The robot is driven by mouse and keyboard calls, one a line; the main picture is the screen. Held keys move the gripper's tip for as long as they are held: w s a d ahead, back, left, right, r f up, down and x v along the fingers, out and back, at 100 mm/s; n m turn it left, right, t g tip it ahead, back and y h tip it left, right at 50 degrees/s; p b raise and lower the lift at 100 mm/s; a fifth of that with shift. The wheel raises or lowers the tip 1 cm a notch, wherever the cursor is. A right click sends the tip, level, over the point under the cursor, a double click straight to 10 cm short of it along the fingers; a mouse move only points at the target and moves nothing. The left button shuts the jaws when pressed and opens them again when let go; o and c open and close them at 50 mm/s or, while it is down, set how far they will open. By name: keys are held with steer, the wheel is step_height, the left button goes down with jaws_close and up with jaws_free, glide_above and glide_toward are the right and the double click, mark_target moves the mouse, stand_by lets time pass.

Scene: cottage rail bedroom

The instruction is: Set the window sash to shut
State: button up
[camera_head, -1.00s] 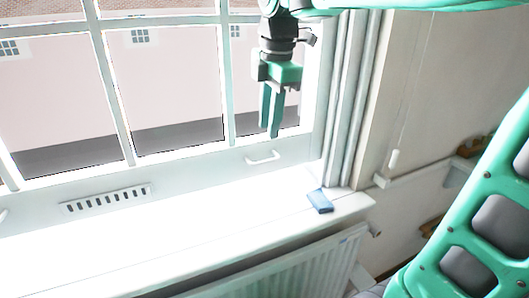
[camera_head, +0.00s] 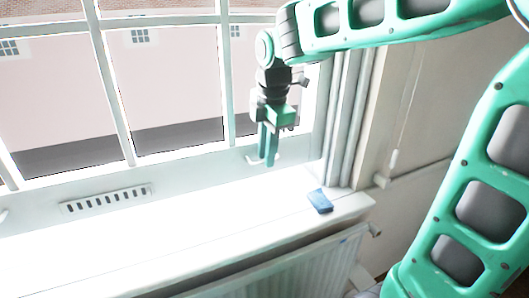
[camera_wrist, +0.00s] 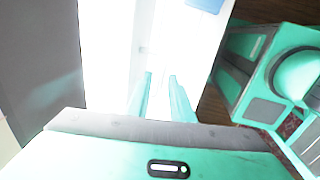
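The white window sash (camera_head: 180,177) fills the left and middle of the head view, with glazing bars and a bottom rail. Its white handle (camera_head: 253,160) on the right of the bottom rail is partly hidden behind my fingers. Another handle (camera_head: 3,215) shows at the left edge. My gripper (camera_head: 268,160) points down in front of the right handle. Its two green fingers look close together in the head view, but the wrist view shows a gap between the fingertips (camera_wrist: 160,78) with nothing held. I cannot tell whether they touch the handle.
A slotted vent (camera_head: 106,199) is in the bottom rail. A blue block (camera_head: 320,201) lies on the right of the white sill (camera_head: 200,232). A radiator (camera_head: 300,272) stands below. A cord pull (camera_head: 393,160) hangs on the right wall. The sill's middle is clear.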

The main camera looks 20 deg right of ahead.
jaws_close()
steer(key=shift+w+r, duration=0.1)
steer(key=shift+r, duration=0.05)
stand_by(1.0)
